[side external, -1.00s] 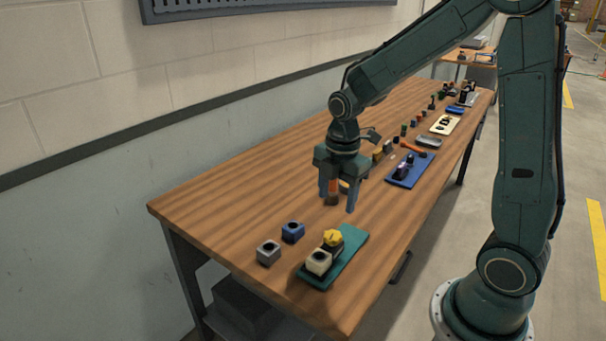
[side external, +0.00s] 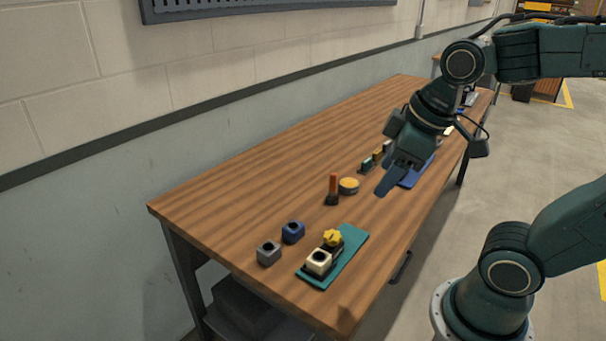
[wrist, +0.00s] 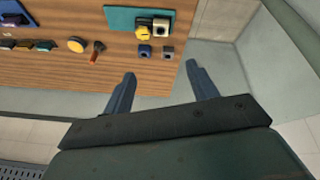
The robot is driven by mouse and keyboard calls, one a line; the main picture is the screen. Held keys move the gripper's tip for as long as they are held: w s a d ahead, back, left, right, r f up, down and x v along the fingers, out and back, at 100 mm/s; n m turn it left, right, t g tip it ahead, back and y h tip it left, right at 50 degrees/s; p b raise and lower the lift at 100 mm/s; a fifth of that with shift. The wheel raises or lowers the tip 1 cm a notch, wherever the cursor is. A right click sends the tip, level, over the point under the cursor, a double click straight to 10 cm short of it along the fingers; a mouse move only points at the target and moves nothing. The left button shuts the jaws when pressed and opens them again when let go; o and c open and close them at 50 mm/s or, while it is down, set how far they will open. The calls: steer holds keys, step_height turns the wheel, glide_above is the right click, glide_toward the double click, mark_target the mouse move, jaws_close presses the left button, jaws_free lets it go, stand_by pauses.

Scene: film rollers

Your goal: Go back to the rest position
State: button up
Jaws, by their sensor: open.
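My gripper (side external: 393,174) is raised above the right edge of the wooden table (side external: 250,180), apart from everything on it. In the wrist view its two fingers (wrist: 161,82) are spread with nothing between them. An orange-handled piece (side external: 333,190) with a dark base stands upright on the table, beside a round yellow-topped piece (side external: 348,185). A teal plate (side external: 347,258) near the table's front end bears a cream block (side external: 318,262) and a yellow knob (side external: 332,238).
A blue block (side external: 292,232) and a grey block (side external: 268,253) stand left of the teal plate. Small parts and a blue plate (side external: 418,176) lie farther back, partly hidden by my arm. A wall (side external: 90,190) runs along the table's left side.

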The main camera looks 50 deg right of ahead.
steer(key=s+m, duration=0.2)
steer(key=s+r+m+t, duration=0.1)
steer(key=shift+s+a, duration=0.35)
